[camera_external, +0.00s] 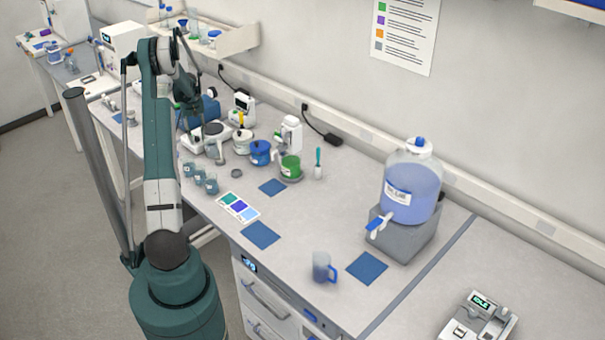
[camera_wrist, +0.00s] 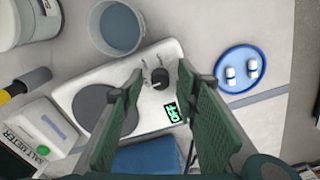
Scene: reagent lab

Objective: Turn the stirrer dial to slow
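The stirrer (camera_wrist: 78,78) is a white unit with a round dark grey plate (camera_wrist: 92,106). Its dial (camera_wrist: 159,77) is a small dark knob with a light pointer. A small display (camera_wrist: 173,112) beside the dial shows green letters that appear to read OFF. My gripper (camera_wrist: 161,72) is open, with one green finger on each side of the dial; I cannot tell whether either finger touches it. In the external view my gripper (camera_external: 194,118) points down over the far left of the bench, where the dial cannot be made out.
In the wrist view a pot of blue liquid (camera_wrist: 117,28) stands close above the stirrer. A blue dish (camera_wrist: 240,70) with two white vials lies to the right. A salt meter (camera_wrist: 42,138) is at lower left. In the external view, several beakers and jars crowd the area near my gripper.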

